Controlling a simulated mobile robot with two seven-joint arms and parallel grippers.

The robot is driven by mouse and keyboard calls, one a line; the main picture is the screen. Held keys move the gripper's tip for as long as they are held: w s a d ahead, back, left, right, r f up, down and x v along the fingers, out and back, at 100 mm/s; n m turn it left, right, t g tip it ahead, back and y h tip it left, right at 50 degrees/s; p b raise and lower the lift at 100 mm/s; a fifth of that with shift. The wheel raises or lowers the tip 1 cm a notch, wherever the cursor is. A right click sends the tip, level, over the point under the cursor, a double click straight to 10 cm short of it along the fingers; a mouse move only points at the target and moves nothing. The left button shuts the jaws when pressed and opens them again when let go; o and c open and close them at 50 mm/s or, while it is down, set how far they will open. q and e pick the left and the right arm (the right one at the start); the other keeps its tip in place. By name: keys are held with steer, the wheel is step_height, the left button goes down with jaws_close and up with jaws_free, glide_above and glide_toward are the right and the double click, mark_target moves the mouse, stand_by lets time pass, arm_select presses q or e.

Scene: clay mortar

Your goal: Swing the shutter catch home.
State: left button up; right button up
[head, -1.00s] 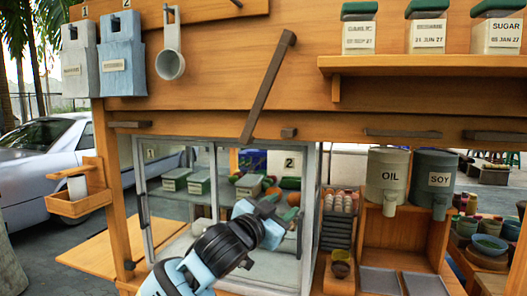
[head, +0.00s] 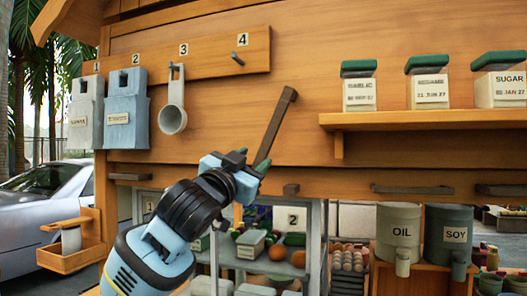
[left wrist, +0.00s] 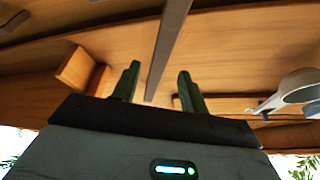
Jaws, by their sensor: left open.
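The shutter catch (head: 277,125) is a long dark bar on the wooden front panel. It leans, its upper end tilted to the right. My left gripper (head: 251,160) is at its lower end, fingers pointing up and right. In the left wrist view the catch (left wrist: 169,40) runs down between the two open green fingers of the gripper (left wrist: 159,76), with gaps on both sides. No grip on it shows. A short dark block (head: 291,189) sits on the beam just below and right of the catch. My right gripper is not in view.
Hooks on the left hold two holders and a ladle (head: 172,112); hook 4 (head: 238,60) is empty. A shelf (head: 420,120) with labelled jars is on the right. Oil (head: 401,228) and soy (head: 450,228) dispensers stand below. The panel around the catch is clear.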

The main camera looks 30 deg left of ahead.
mark_target(263, 152)
arm_select(q)
steer(key=shift+x, duration=3.1)
steer(key=shift+c, duration=0.4)
jaws_close()
